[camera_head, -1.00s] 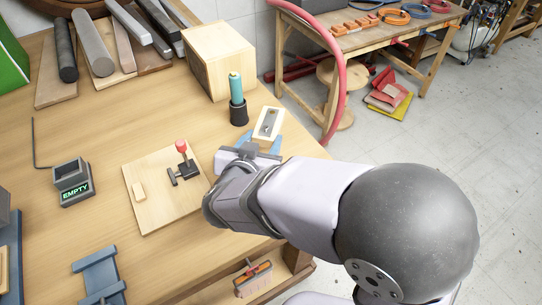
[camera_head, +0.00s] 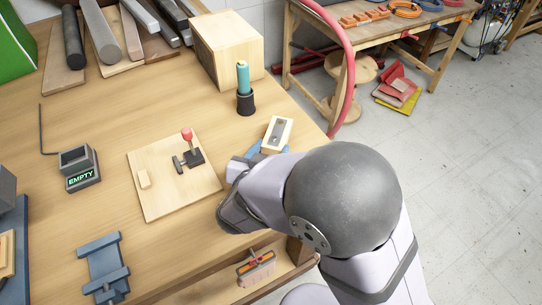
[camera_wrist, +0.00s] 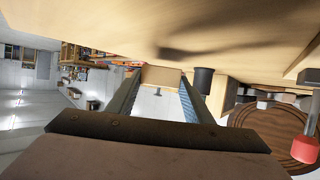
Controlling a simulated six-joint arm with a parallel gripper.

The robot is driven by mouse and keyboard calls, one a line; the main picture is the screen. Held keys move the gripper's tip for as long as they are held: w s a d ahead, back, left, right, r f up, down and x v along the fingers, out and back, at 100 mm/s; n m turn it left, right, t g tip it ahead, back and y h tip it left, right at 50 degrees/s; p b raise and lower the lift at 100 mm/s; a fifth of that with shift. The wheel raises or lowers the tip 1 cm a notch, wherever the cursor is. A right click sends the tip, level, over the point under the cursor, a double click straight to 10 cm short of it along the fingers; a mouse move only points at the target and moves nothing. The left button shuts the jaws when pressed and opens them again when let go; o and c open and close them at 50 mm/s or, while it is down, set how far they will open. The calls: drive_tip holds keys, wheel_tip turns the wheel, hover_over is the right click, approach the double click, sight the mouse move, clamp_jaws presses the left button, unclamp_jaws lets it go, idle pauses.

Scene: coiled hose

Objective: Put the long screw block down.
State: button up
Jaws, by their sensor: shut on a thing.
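The long screw block (camera_head: 278,131) is a pale wooden block with a grey metal inset on its face. In the head view it appears over the right part of the workbench (camera_head: 130,115), near its edge. My gripper (camera_wrist: 162,80) is shut on the block, with its blue-grey fingers on either side of it in the wrist view. The block's end (camera_wrist: 160,75) shows between the fingertips there. In the head view my arm hides most of the gripper. I cannot tell how far the block is above the bench.
A black cup with a teal-handled tool (camera_head: 243,80) stands behind the block. A board with a red-knobbed lever (camera_head: 155,190) lies to its left. A wooden box (camera_head: 215,55) is at the back. A dark "EMPTY" holder (camera_head: 80,168) and blue stand (camera_head: 103,265) are farther left.

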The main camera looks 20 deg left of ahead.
drive_tip(key=shift+f, duration=1.4)
drive_tip(key=shift+f, duration=0.15)
drive_tip(key=o, duration=1.1)
drive_tip(key=shift+o, duration=0.2)
drive_tip(key=v, duration=1.2)
drive_tip(key=shift+r+b, duration=0.2)
drive_tip(key=shift+b, duration=0.15)
